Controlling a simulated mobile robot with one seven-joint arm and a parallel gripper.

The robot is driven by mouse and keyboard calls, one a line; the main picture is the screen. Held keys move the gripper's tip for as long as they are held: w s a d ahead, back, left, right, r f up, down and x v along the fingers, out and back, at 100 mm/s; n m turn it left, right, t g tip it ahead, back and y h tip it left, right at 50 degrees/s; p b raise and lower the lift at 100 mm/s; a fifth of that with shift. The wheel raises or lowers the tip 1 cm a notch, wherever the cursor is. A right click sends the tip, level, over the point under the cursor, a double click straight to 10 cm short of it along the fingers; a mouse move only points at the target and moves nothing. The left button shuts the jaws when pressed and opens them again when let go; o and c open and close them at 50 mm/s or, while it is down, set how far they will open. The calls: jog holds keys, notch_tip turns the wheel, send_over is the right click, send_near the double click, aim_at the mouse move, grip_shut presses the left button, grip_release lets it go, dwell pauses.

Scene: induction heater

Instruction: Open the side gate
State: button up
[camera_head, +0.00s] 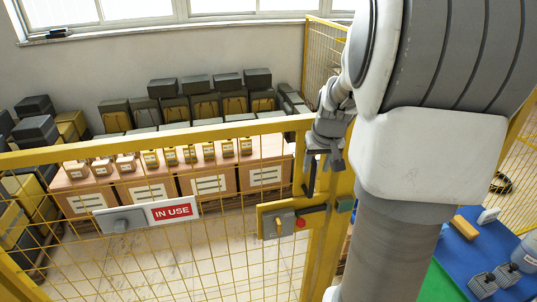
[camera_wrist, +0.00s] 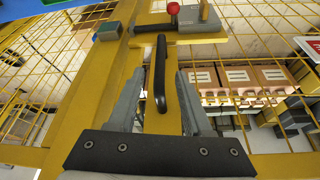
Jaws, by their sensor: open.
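The yellow mesh gate panel (camera_head: 200,130) spans the left and middle of the head view, and its frame meets a yellow post on the right. A black bar handle (camera_wrist: 160,75) is fixed on the yellow upright in the wrist view. A grey latch box (camera_head: 284,223) with a red knob (camera_head: 300,223) sits beside it; the knob also shows in the wrist view (camera_wrist: 173,8). My gripper (camera_head: 322,160) is open at the upright. In the wrist view its two fingers (camera_wrist: 158,75) lie on either side of the handle, with gaps visible. Contact cannot be told.
An "IN USE" sign (camera_head: 172,211) with a grey slider hangs on the mesh. Behind it stand cardboard boxes (camera_head: 205,185) and stacked dark crates (camera_head: 195,105). A blue surface (camera_head: 470,262) with small items lies at right. My arm covers the right of the head view.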

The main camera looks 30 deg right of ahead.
aim_at(314, 174)
jog(key=x, duration=0.6)
jog(key=shift+w+f, duration=0.15)
jog(key=shift+f, duration=0.1)
grip_shut()
dwell(1.2)
